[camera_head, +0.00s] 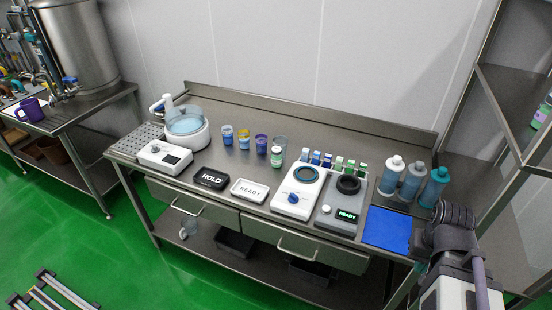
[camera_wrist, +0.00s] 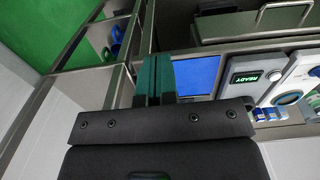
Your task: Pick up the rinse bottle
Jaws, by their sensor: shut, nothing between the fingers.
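Three capped bottles stand upright in a row at the right end of the steel bench: a pale one (camera_head: 391,177), a grey-blue one (camera_head: 411,182) and a teal one (camera_head: 433,190). I cannot read their labels, so I cannot tell which is the rinse bottle. In the wrist view my gripper (camera_wrist: 157,62) shows two dark green fingers shut together, with nothing held. No bottle shows clearly in that view. In the head view my dark wrist and arm are at the lower right, close in front of the teal bottle; the fingertips are not clear there.
A blue mat (camera_head: 388,228) lies left of my arm, and also shows in the wrist view (camera_wrist: 203,72). A tall shelf rack (camera_head: 508,82) stands at right.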

